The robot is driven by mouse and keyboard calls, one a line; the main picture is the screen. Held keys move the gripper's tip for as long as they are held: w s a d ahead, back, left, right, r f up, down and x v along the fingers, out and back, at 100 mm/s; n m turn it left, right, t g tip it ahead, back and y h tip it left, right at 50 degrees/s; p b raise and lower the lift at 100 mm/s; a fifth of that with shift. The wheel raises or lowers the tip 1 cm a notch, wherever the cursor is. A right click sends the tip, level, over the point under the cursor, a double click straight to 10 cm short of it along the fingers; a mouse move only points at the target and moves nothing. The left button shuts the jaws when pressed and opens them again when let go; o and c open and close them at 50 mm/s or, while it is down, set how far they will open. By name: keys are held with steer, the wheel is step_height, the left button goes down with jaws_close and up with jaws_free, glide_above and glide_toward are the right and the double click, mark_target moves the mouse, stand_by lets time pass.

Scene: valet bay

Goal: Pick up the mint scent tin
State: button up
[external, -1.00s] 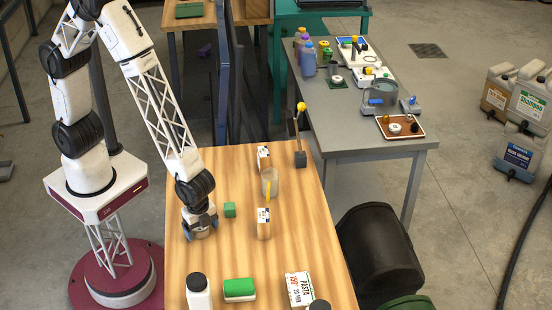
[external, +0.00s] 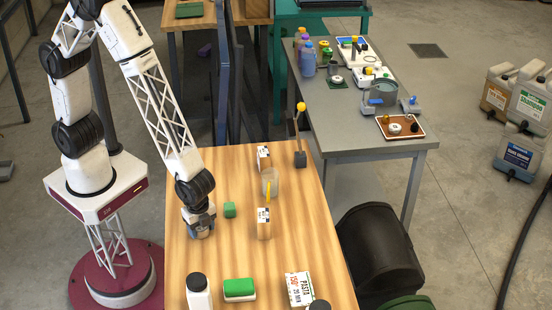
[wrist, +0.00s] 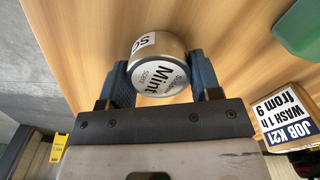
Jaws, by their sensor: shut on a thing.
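The mint scent tin (wrist: 158,68) is a short metal cylinder with a white label reading "Mint" in the wrist view. It sits between the two blue-grey fingers of my gripper (wrist: 160,80), which is shut on it. In the external view my gripper (external: 199,226) is low at the left side of the wooden table (external: 235,175). The tin is mostly hidden there by the fingers. I cannot tell whether the tin touches the table.
A green block (external: 230,210) is just right of my gripper. A labelled wooden block (external: 263,224) and a clear cup (external: 270,182) stand farther right.

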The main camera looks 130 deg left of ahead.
steer(key=shift+r, duration=1.05)
steer(key=shift+s+r, duration=0.4)
steer(key=shift+r, duration=0.35)
steer(key=s, duration=0.5)
steer(key=s+r, duration=0.1)
steer(key=s, duration=0.4)
steer(key=s+d, duration=0.1)
steer(key=s, duration=0.4)
steer(key=shift+r, duration=0.15)
steer(key=shift+s, duration=0.1)
